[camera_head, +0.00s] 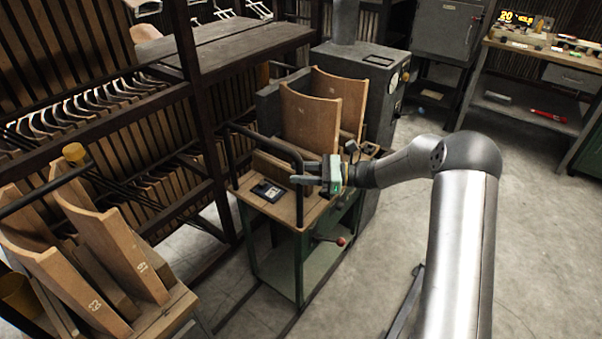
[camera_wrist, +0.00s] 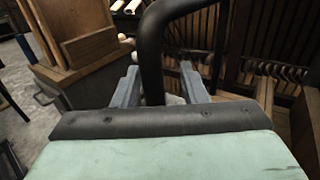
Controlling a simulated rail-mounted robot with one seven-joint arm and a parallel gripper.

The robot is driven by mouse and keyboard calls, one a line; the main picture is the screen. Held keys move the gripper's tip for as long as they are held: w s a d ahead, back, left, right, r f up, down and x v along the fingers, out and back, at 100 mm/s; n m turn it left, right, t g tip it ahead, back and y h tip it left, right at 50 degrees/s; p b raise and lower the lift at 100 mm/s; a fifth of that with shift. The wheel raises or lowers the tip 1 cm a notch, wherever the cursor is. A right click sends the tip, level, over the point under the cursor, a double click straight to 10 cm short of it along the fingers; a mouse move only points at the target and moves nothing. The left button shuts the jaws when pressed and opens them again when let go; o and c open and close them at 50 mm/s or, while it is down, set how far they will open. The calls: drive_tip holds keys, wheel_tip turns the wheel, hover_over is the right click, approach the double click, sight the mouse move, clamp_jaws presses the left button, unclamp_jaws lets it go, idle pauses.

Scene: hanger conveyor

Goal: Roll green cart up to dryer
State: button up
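The green cart (camera_head: 298,268) stands in the middle of the head view, with a green frame, a wooden top and a black tubular handle (camera_head: 262,140). Two curved wooden panels (camera_head: 309,119) stand upright at its far end. My gripper (camera_head: 303,175) is at the handle's near post. In the wrist view, the black handle (camera_wrist: 152,50) passes between the fingers of my gripper (camera_wrist: 160,82). The fingers look apart, with a gap on the right of the bar. The grey machine (camera_head: 370,60) with gauges, seemingly the dryer, stands close behind the cart.
A dark rack with hangers (camera_head: 100,105) runs along the left. Another wooden cart (camera_head: 165,315) with upright numbered panels stands at the lower left. A workbench (camera_head: 540,50) is at the upper right. Floor rails pass under the green cart. The floor to the right is mostly open.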

drive_tip(key=d+b, duration=0.1)
drive_tip(key=d, duration=1.6)
drive_tip(key=shift+d+b, duration=0.25)
drive_tip(key=shift+b, duration=0.1)
drive_tip(key=shift+s, duration=0.1)
drive_tip(key=s+a+r+n+g+h+p, duration=0.1)
drive_tip(key=s+a+r+n+g+h, duration=0.1)
drive_tip(key=s+a+n+h, duration=0.35)
drive_tip(key=s+a+r+n+g+h+p, duration=0.1)
drive_tip(key=s+a+r+n+h, duration=0.15)
drive_tip(key=s, duration=0.65)
drive_tip(key=s+d+n+t+h, duration=0.1)
drive_tip(key=s+d+n+h, duration=0.1)
drive_tip(key=s, duration=0.5)
drive_tip(key=s+d+n+t+h+p, duration=0.1)
drive_tip(key=s+d+n+h, duration=0.1)
drive_tip(key=s+n+h, duration=0.2)
drive_tip(key=s+d+r+n+t+h+p, duration=0.1)
drive_tip(key=s+d+n+h, duration=0.2)
drive_tip(key=s, duration=0.7)
drive_tip(key=shift+n+h, duration=0.4)
drive_tip(key=shift+n, duration=0.4)
